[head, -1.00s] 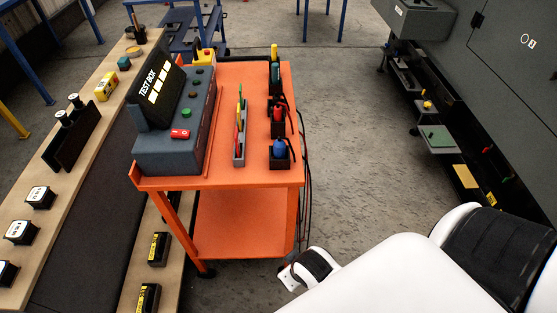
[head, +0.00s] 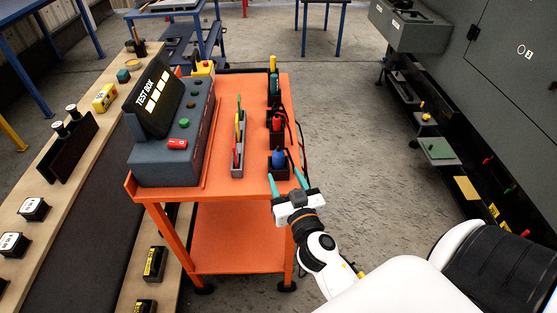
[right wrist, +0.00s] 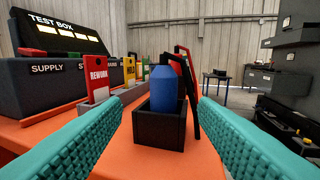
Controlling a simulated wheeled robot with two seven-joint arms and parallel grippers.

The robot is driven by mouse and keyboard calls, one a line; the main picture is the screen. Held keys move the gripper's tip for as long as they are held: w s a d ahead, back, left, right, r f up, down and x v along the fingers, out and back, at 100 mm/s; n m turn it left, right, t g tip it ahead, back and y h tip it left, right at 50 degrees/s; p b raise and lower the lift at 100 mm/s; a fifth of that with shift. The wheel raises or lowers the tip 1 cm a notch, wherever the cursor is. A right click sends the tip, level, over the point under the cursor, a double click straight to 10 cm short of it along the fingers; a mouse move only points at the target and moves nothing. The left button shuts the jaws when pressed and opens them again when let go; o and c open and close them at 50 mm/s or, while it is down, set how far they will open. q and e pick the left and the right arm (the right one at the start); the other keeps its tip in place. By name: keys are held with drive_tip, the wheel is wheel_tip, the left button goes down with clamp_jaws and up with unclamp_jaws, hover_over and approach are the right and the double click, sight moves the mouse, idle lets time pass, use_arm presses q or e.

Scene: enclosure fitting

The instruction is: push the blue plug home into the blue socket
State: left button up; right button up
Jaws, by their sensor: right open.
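The blue plug (head: 279,159) stands upright in a black holder (head: 278,172) at the near right corner of the orange cart's top. In the right wrist view the blue plug (right wrist: 168,88) is straight ahead, with its lower part hidden in the holder. My right gripper (head: 287,183) is open and empty, just on the near side of the holder. Its teal fingers point at the plug and flank it in the right wrist view, apart from it. I cannot make out a blue socket in either view. My left gripper is not in view.
Red (head: 277,122) and teal (head: 274,86) plugs stand in holders behind the blue one, with dark cables beside them. A rack of coloured cards (head: 238,150) and the test box (head: 170,145) stand to the left. Open floor lies right of the cart.

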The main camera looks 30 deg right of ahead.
sight(279, 163)
drive_tip(key=x, duration=0.4)
drive_tip(key=shift+p, duration=0.4)
drive_tip(key=shift+w+d+r+p, duration=0.2)
drive_tip(key=shift+w+p, duration=0.15)
drive_tip(key=shift+w, duration=0.15)
drive_tip(key=p+x, duration=0.1)
drive_tip(key=x, duration=0.2)
drive_tip(key=shift+w+d, duration=0.25)
drive_tip(key=shift+d, duration=0.05)
drive_tip(key=shift+w+d+f, duration=0.1)
drive_tip(key=shift+w, duration=0.25)
drive_tip(key=shift+c, duration=0.2)
drive_tip(key=c, duration=1.1)
